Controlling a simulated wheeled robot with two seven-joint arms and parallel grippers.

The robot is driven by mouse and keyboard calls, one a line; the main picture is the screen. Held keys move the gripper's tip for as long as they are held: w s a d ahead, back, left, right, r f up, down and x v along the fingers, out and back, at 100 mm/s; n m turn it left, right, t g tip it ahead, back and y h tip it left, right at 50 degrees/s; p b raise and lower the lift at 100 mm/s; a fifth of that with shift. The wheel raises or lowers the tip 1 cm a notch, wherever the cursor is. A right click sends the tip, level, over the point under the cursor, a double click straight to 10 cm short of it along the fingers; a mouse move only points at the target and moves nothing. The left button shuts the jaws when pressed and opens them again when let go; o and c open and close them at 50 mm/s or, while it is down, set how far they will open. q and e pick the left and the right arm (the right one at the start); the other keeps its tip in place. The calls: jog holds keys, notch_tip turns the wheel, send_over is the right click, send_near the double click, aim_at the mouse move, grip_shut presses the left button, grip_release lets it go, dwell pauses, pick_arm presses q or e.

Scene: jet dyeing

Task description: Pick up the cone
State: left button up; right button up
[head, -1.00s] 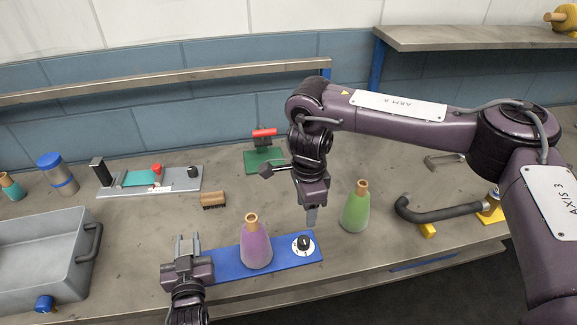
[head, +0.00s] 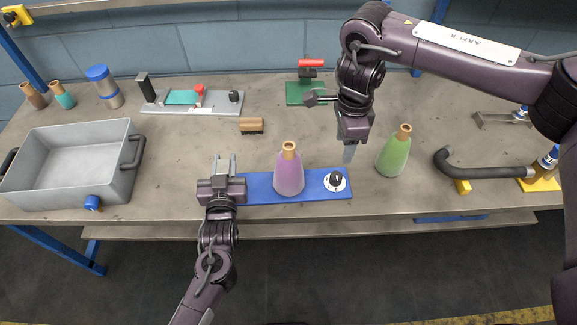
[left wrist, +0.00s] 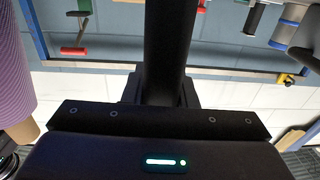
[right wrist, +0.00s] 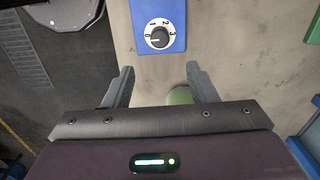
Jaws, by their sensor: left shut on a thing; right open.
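A purple cone (head: 289,172) with a tan tip stands upright on a blue plate (head: 262,188); it also shows at the left edge of the left wrist view (left wrist: 10,65). A green cone (head: 393,155) stands upright on the bench to the right. My left gripper (head: 224,163) is at the plate's left end, apart from the purple cone. In the left wrist view a dark bar (left wrist: 165,50) fills the middle, where the gripper is shut; its nature is unclear. My right gripper (head: 349,152) is open and empty between the dial and green cone, which is partly hidden (right wrist: 180,96).
The plate has a dial (head: 335,180). A grey tub (head: 70,165), small teal (head: 62,95) and brown (head: 33,95) cones and a blue-lidded cylinder (head: 104,86) stand left. A brush (head: 251,125) lies behind the plate. A black bent pipe (head: 485,171) lies right.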

jog(key=s+a+f+m+g+y, duration=0.2)
jog(key=s+a+m+y, duration=0.3)
jog(key=a, duration=0.2)
jog(key=s+a+f+m+g+y, duration=0.1)
jog(key=s+a+f+m+y, duration=0.25)
jog(key=a+m, duration=0.3)
jog(key=m+t+y, duration=0.7)
jog(key=m+t, duration=0.6)
jog(key=m, duration=1.9)
send_near(295, 154)
jog(key=shift+h, duration=0.25)
jog(key=x, duration=0.7)
jog(key=r+x, duration=0.1)
jog(key=x, duration=0.3)
jog(key=shift+s+a, duration=0.15)
jog(key=shift+a, duration=0.15)
